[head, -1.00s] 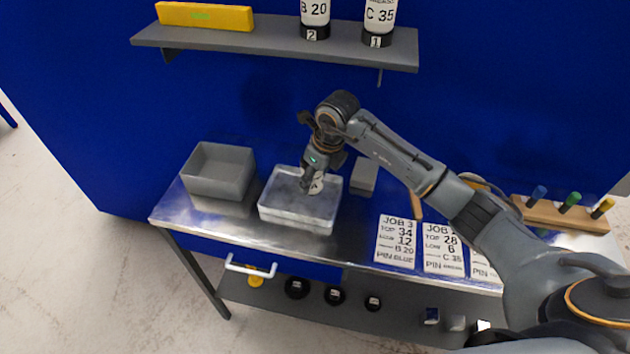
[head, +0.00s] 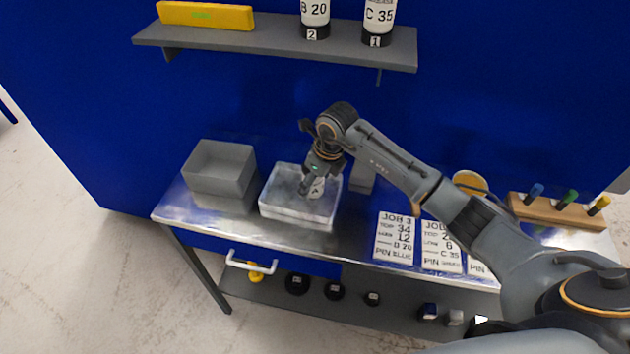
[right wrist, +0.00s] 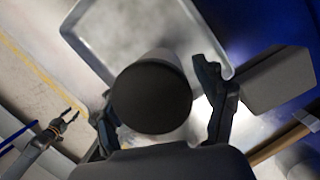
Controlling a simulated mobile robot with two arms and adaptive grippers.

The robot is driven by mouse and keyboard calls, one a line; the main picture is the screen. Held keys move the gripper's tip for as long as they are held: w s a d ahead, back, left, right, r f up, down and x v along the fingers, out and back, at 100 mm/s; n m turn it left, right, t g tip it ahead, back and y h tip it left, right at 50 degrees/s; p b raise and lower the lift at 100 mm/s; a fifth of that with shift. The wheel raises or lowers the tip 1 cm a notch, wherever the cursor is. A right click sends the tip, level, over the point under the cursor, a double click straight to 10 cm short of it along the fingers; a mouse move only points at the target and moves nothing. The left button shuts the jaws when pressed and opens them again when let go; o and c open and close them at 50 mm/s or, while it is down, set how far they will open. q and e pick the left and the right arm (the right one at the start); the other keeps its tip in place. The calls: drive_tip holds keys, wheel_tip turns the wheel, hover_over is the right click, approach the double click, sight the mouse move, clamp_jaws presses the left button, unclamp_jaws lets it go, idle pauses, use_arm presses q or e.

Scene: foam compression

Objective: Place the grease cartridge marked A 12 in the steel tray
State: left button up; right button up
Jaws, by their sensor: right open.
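The steel tray (head: 297,222) is a shiny, shallow open box on the bench; its rim also shows in the right wrist view (right wrist: 82,42). The grease cartridge (head: 318,189) stands about upright within the tray's outline, its white label showing an A; the rest of the marking is hidden. In the right wrist view the cartridge shows its dark round end (right wrist: 152,98). My right gripper (head: 308,190) is open, its fingers either side of the cartridge (right wrist: 165,110). Whether the cartridge touches the tray floor is hard to tell. My left gripper (right wrist: 66,120) shows small in the right wrist view.
A grey bin (head: 219,170) stands left of the tray, a grey block (head: 363,176) right of it. Job cards (head: 396,238) and a wooden rack with coloured pegs (head: 555,209) lie further right. A shelf (head: 270,40) above holds cartridges B 20 and C 35 and a yellow box.

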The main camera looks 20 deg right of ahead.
drive_tip(key=shift+r, duration=0.5)
drive_tip(key=b+v, duration=0.2)
drive_tip(key=v, duration=0.9)
drive_tip(key=shift+s, duration=0.15)
drive_tip(key=shift+d, duration=0.1)
